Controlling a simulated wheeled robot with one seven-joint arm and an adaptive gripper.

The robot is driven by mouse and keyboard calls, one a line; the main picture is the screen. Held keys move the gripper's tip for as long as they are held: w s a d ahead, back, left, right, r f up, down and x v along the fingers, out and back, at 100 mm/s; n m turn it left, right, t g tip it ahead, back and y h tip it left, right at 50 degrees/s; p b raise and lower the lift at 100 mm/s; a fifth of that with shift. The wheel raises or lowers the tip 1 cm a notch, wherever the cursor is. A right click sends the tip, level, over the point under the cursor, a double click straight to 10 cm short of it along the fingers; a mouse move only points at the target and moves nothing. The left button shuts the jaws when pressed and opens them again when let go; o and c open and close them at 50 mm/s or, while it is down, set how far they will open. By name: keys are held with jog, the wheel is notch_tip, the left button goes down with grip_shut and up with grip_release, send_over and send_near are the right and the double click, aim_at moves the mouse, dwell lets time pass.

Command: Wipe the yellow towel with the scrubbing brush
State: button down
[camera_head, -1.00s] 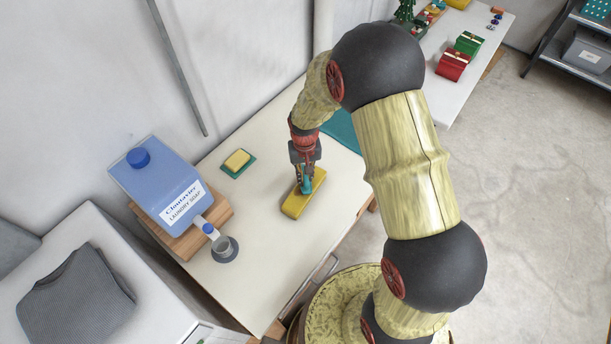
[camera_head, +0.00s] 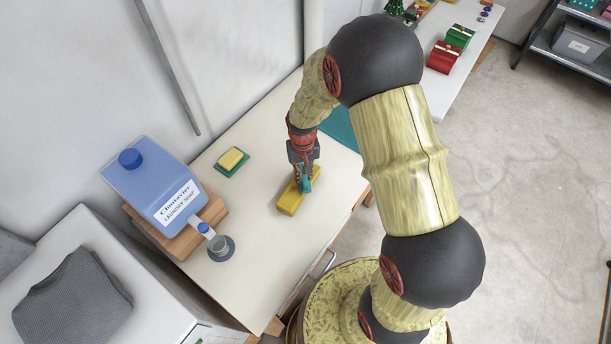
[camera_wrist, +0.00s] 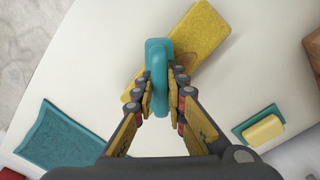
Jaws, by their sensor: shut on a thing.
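The yellow towel (camera_head: 288,203) is a narrow folded slab lying diagonally on the white table. It also shows in the wrist view (camera_wrist: 203,35), reaching under the brush. My gripper (camera_head: 304,166) points down over the towel's far right part. In the wrist view my gripper (camera_wrist: 160,88) has its fingers closed on both sides of the teal scrubbing brush (camera_wrist: 157,62). The brush (camera_head: 305,181) overlaps the towel in the head view. Its underside is hidden, so I cannot tell whether it touches the towel.
A yellow soap bar (camera_head: 231,157) sits on a teal dish. A blue laundry soap jug (camera_head: 150,180) rests on a wooden stand (camera_head: 170,239), with a grey cup (camera_head: 221,247) below its spout. A teal cloth (camera_head: 340,127) lies behind my arm. The table between is clear.

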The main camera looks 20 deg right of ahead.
jog(key=shift+w+a, duration=0.3)
jog(key=shift+w, duration=0.1)
jog(key=shift+w, duration=0.1)
